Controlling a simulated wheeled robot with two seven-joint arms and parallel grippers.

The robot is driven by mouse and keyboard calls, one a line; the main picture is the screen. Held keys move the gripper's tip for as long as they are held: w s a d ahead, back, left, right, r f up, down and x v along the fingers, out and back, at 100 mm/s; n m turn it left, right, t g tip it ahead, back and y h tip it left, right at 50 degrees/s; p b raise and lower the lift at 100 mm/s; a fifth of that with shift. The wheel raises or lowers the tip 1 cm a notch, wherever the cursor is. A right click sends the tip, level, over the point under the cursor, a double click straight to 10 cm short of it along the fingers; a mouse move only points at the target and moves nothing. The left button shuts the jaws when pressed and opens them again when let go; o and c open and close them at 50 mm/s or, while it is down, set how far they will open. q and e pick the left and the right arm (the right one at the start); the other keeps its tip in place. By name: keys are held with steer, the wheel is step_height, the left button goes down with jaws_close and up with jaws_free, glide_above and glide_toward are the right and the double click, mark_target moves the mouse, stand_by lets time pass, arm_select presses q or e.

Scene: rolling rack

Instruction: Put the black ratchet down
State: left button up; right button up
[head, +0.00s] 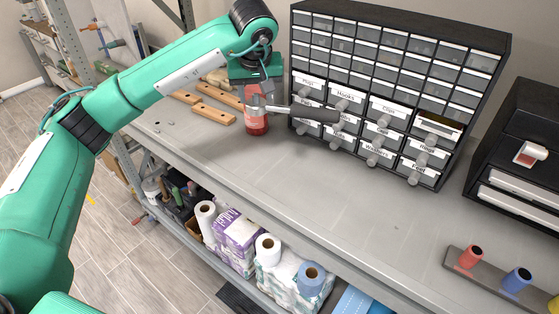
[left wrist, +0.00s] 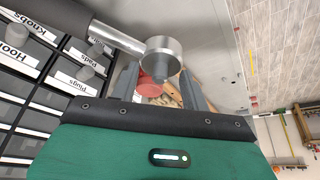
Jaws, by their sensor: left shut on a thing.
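The black ratchet (head: 315,113) has a dark handle and a silver metal head. My left gripper (head: 260,97) is shut on it at the head end, above the grey workbench (head: 330,185). The handle points right, in front of the labelled drawers. In the left wrist view the ratchet's round metal head (left wrist: 163,53) lies at the fingers of my left gripper (left wrist: 160,76), with the shaft and dark handle running to the upper left. The exact contact is partly hidden. My right gripper is in neither view.
A red jar (head: 257,124) stands on the bench just below the gripper. The drawer cabinet (head: 400,75) with protruding knobs is close behind the handle. Wooden pieces (head: 212,113) lie to the left. The bench's middle front is clear.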

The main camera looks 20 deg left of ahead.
arm_select(q)
step_height(320, 180, down, 15)
steer(key=p, duration=0.4)
step_height(320, 180, down, 3)
steer(key=shift+f+p, duration=0.2)
steer(key=shift+p, duration=0.5)
steer(key=o, duration=1.3)
steer(key=shift+o, duration=0.2)
steer(key=shift+s, duration=0.1)
